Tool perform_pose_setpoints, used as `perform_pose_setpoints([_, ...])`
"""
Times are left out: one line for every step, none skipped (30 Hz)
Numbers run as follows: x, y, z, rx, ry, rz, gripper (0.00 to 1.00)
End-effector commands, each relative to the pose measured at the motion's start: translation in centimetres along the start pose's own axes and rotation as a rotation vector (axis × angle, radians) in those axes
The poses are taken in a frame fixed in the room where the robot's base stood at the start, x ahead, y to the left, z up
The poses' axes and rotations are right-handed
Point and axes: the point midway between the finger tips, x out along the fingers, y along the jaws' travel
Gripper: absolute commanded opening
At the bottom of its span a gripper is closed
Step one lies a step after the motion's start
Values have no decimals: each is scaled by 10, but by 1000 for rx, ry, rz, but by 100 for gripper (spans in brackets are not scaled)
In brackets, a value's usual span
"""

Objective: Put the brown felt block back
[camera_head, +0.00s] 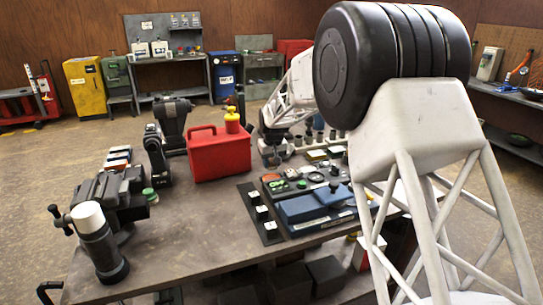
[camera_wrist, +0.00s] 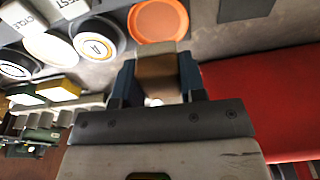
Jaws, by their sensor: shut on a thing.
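The brown felt block (camera_wrist: 157,74) shows in the wrist view between the two blue-grey fingers of my gripper (camera_wrist: 157,80). The fingers are shut on it, and its far edge looks paler. An orange round dish (camera_wrist: 158,20) lies just beyond the block in that view. I cannot tell whether block and dish touch.
In the wrist view, round labelled pieces (camera_wrist: 98,40) lie left of the dish, and the red toolbox (camera_wrist: 265,95) is close on the right. In the head view, a blue case (camera_head: 315,205) and small parts crowd the bench's right side. The bench front (camera_head: 190,240) is bare.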

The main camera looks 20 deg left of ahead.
Motion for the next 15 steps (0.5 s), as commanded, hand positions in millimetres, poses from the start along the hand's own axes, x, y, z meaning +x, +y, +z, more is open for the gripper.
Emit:
perform_pose_setpoints([9,0,1,0,-2,0,12])
perform_pose_setpoints([14,0,2,0,-2,0,12])
perform_pose_setpoints([19,0,3,0,-2,0,12])
perform_pose_setpoints([23,0,4,0,-3,0,12])
perform_pose_setpoints([27,0,4,0,-2,0,12])
perform_pose_setpoints([31,0,5,0,-1,0,12])
perform_pose_setpoints([34,0,5,0,-1,0,12])
perform_pose_setpoints([36,0,5,0,-1,0,12])
perform_pose_setpoints([39,0,6,0,-1,0,12])
perform_pose_setpoints([40,0,6,0,-1,0,12])
perform_pose_setpoints([42,0,6,0,-1,0,12])
perform_pose_setpoints([43,0,7,0,-1,0,12])
perform_pose_setpoints([44,0,7,0,-1,0,12])
perform_pose_setpoints([44,0,7,0,0,0,12])
perform_pose_setpoints([44,0,7,0,0,0,12])
